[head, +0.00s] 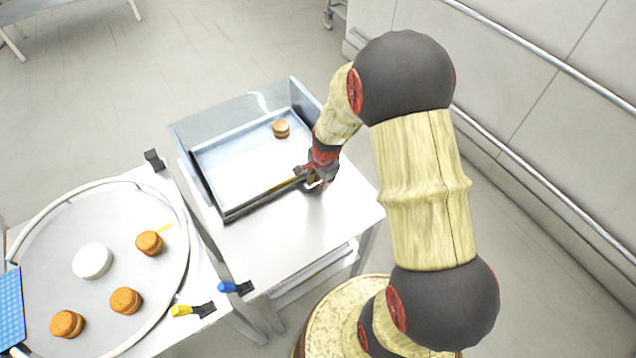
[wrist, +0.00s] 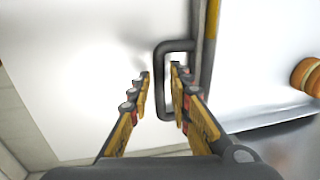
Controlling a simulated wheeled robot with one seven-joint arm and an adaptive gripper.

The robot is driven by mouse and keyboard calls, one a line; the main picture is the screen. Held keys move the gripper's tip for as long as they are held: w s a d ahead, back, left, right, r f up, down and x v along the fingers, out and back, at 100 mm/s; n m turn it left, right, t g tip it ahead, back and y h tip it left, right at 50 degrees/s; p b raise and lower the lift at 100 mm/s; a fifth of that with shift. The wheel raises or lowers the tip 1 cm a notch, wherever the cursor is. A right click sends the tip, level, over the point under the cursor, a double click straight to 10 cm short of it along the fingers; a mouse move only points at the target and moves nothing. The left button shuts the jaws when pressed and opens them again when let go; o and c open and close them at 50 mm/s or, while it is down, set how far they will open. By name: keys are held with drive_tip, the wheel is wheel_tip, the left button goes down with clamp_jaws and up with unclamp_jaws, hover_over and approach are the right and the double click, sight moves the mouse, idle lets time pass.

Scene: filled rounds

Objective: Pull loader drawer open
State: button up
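The loader drawer (head: 235,170) is a metal tray with raised walls on the steel table, and one round filled biscuit (head: 281,128) lies inside it. Its front edge carries a dark handle, which shows in the wrist view as a grey D-shaped bar (wrist: 160,85). My gripper (head: 313,180) is at this front edge. In the wrist view its two yellow and black fingers (wrist: 160,80) are apart, with the outer bar of the handle between them. The right finger reaches into the handle's loop. I see a gap between the left finger and the bar.
A round tray (head: 60,240) at the left holds several brown rounds and a white disc (head: 92,261). A blue clamp (head: 235,287) and a yellow clamp (head: 193,311) sit at the near table edges. The steel tabletop (head: 290,235) in front of the drawer is clear. A railed wall stands right.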

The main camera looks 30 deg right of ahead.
clamp_jaws()
drive_tip(key=shift+s, duration=0.1)
idle(0.6)
